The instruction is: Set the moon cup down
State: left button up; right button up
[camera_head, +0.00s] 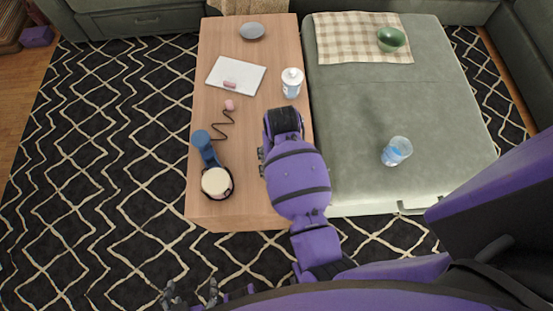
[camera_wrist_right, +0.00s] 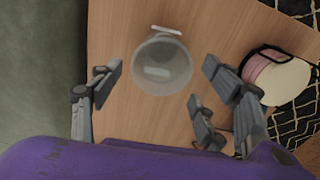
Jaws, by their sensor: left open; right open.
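A clear, round cup (camera_wrist_right: 162,68), which I take for the moon cup, is seen from above over the wooden tabletop in the right wrist view. A pale strip shows at its far side, and no moon mark is readable. My right gripper (camera_wrist_right: 163,74) is open, with fingers to either side of the cup and gaps between them and it. In the head view my right forearm and wrist hide this cup and most of that gripper. My left gripper (camera_head: 191,293) is open and empty over the rug at the bottom edge.
The ottoman (camera_head: 350,110) holds a blue-tinted glass (camera_head: 396,151) and green bowl (camera_head: 391,39).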

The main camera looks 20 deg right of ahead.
jog(key=f, duration=0.2)
jog(key=f+b, duration=0.1)
jog(key=f, duration=0.2)
jog(key=f+b, duration=0.1)
jog(key=f, duration=0.1)
jog(key=shift+s+f, duration=0.25)
jog(key=shift+s, duration=0.15)
jog(key=c, duration=1.2)
